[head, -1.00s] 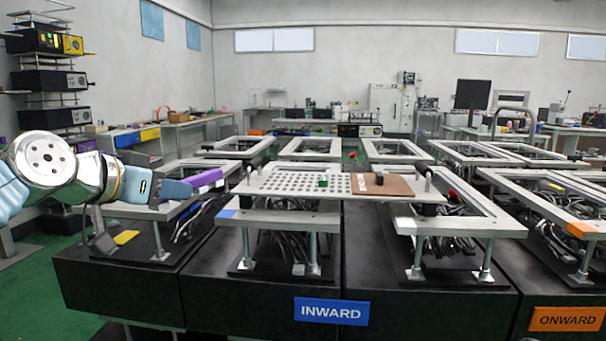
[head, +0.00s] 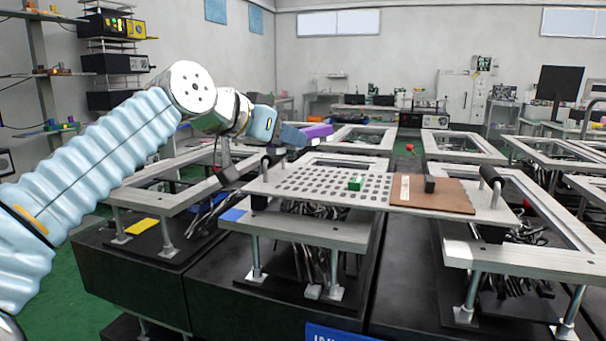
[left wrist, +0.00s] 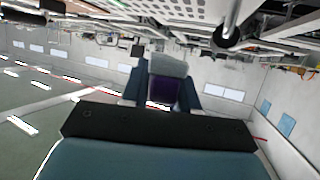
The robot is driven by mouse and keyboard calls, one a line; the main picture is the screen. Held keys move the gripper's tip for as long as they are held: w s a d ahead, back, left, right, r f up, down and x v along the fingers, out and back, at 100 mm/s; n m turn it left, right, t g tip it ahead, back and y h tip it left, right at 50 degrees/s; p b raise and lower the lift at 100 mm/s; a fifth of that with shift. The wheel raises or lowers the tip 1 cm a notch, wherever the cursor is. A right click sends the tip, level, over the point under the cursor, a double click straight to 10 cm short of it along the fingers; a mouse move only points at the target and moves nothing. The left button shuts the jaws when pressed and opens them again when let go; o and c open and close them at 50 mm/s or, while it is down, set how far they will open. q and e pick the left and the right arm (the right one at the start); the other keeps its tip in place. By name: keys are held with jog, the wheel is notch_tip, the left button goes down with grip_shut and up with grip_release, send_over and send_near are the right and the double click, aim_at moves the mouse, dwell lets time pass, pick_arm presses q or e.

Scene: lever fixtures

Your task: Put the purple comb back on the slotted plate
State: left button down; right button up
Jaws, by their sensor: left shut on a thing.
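The purple comb (head: 318,131) is held at the tip of my left gripper (head: 298,134), which is shut on it. In the head view the comb shows beyond the back edge of the slotted plate, apart from it. The slotted plate (head: 300,194) is pale with rows of dark openings and lies flat across grey frames. In the left wrist view the purple comb (left wrist: 163,91) sits between the two fingers, and part of the slotted plate (left wrist: 182,14) shows at the top. My right gripper is not in view.
A green block (head: 355,183) stands on the slotted part. A brown pad (head: 445,197) with a black block (head: 430,184) covers the right part. Black handles (head: 491,177) stand at both ends. A yellow patch (head: 142,227) lies at left. More grey frames stand behind.

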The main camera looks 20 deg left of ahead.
aim_at(301, 185)
pick_arm(q)
jog(key=f, duration=0.1)
jog(key=w+d+f, duration=0.1)
jog(key=f, duration=0.1)
jog(key=shift+w+d, duration=0.3)
jog(key=shift+w, duration=0.05)
jog(key=shift+w+d+f+b, duration=0.15)
jog(key=shift+f+b, duration=0.15)
jog(key=shift+f, duration=0.65)
jog(key=shift+w+d+f+b, duration=0.1)
jog(key=shift+f+b, duration=0.15)
jog(key=shift+f, duration=0.65)
jog(key=shift+f, duration=0.2)
jog(key=c, duration=0.9)
grip_release()
jog(key=shift+o, duration=0.2)
jog(key=shift+r, duration=0.1)
jog(key=shift+r, duration=0.15)
jog(key=shift+s+a+r, duration=0.1)
jog(key=shift+s+a, duration=0.1)
jog(key=shift+s, duration=0.15)
jog(key=v, duration=1.1)
jog(key=shift+b, duration=0.3)
